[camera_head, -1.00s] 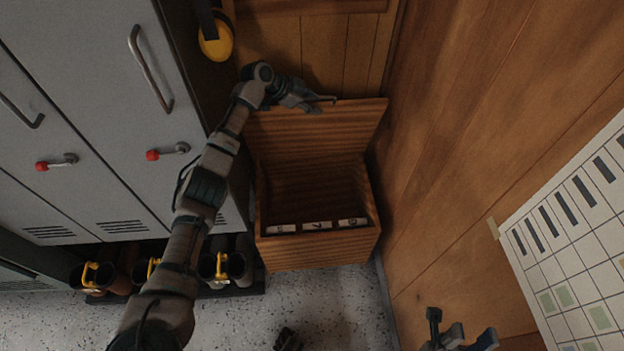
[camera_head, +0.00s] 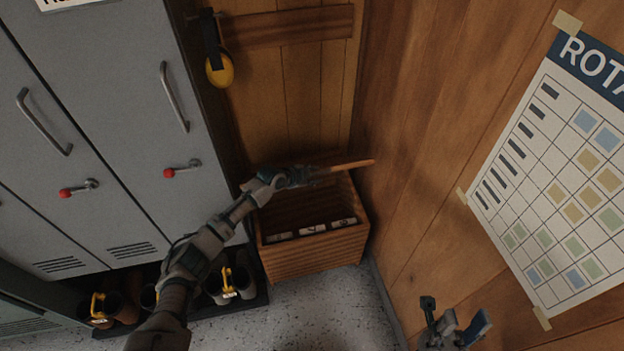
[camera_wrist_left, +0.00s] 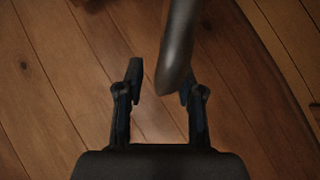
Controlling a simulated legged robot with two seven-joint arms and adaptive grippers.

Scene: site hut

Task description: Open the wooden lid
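The wooden lid (camera_head: 352,165) belongs to a wooden box (camera_head: 318,256) in the corner, in the head view. The lid stands raised and shows almost edge-on as a thin strip. The box's opening is visible below it. My left gripper (camera_head: 306,176) is at the lid's upper edge and overlaps part of it; contact is unclear. In the left wrist view its fingers (camera_wrist_left: 163,88) are apart, with a dark rounded bar (camera_wrist_left: 177,50) reaching between them. I cannot tell what the bar belongs to. My right gripper (camera_head: 455,322) is open and empty at the bottom.
Grey lockers (camera_head: 95,130) with red-tipped levers stand at left, above a shelf of boots (camera_head: 232,283). Yellow ear defenders (camera_head: 219,71) hang on the back wall. A rota chart (camera_head: 560,180) is on the right plank wall. White labelled items (camera_head: 312,229) show inside the box. Speckled floor (camera_head: 320,300) is clear in front.

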